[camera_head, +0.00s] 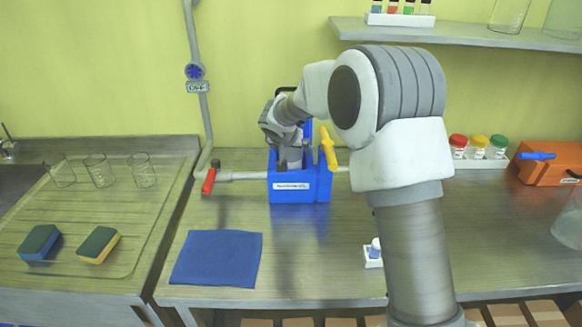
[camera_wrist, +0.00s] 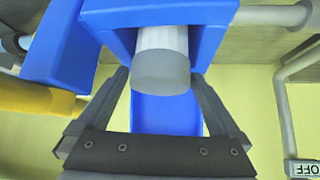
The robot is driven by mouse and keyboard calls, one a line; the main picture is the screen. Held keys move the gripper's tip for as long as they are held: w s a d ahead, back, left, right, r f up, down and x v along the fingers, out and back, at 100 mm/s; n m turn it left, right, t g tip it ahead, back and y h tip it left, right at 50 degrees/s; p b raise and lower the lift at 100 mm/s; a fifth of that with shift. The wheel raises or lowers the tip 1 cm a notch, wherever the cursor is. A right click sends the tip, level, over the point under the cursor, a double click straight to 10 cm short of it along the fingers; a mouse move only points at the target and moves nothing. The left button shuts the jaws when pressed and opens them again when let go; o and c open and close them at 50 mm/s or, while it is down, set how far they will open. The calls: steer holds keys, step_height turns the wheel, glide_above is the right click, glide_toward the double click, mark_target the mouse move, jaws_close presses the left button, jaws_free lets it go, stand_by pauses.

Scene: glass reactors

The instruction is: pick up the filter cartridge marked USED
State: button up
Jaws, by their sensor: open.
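A blue filter housing (camera_head: 300,190) with a small white label stands on the bench at the back; the label is too small to read. A pale cylinder, seemingly a filter cartridge (camera_wrist: 161,70), sits in the housing with its grey end toward the wrist camera. No USED marking shows on it. My gripper (camera_wrist: 160,84) is open, with one finger on each side of the cylinder's end. In the head view my gripper (camera_head: 288,148) is at the top of the housing, and my arm hides part of the area.
A pipe with a red-handled valve (camera_head: 209,180) runs into the housing's left side. A yellow handle (camera_head: 328,150) stands at its right. A blue cloth (camera_head: 217,258) lies in front. A small white holder (camera_head: 373,256) stands near my arm. Capped jars (camera_head: 479,148) stand at right.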

steer(key=shift+w, duration=0.1)
jaws_close()
stand_by(0.5)
